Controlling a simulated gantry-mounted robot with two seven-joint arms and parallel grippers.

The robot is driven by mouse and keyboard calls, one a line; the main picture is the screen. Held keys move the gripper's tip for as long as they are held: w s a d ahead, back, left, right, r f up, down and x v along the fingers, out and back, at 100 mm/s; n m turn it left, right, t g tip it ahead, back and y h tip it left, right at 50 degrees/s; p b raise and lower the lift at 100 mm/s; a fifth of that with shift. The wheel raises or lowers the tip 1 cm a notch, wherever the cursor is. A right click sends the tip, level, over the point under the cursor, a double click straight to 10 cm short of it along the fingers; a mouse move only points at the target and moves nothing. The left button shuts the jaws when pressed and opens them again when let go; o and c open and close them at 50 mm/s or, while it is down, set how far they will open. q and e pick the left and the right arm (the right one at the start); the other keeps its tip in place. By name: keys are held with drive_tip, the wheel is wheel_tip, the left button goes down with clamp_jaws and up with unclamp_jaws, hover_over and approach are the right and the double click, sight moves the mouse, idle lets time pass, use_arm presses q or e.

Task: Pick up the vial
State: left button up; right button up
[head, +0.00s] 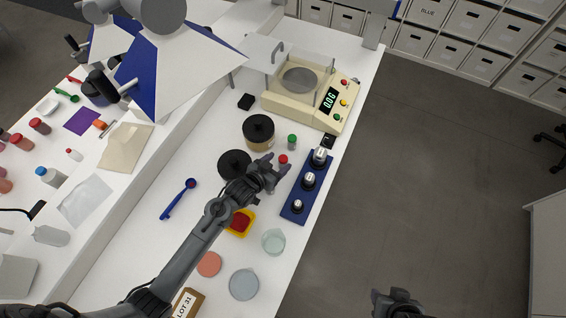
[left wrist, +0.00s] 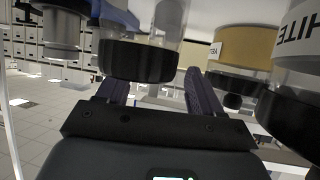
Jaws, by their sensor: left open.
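A small vial with a red cap (head: 283,159) stands on the white bench, and a green-capped vial (head: 292,142) stands just beyond it. My left gripper (head: 270,170) is open beside the red-capped vial, close to its near side. In the left wrist view its two fingers (left wrist: 160,92) are spread with nothing clasped between them. A clear container with a dark band (left wrist: 140,60) shows just ahead of the fingers there; I cannot tell which item it is. My right gripper (head: 396,303) shows only partly at the bottom edge, over the floor.
A blue block with metal weights (head: 293,208) lies right of the left gripper. A black-lidded jar (head: 258,132) and another dark lid (head: 235,164) stand close by on the left. A balance (head: 312,98) is at the back. A yellow tray (head: 240,222) lies below the arm.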

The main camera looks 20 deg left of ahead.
sight(283, 159)
use_arm(q)
drive_tip(key=shift+x, duration=2.05)
drive_tip(key=c, duration=1.1)
drive_tip(key=shift+r, duration=0.1)
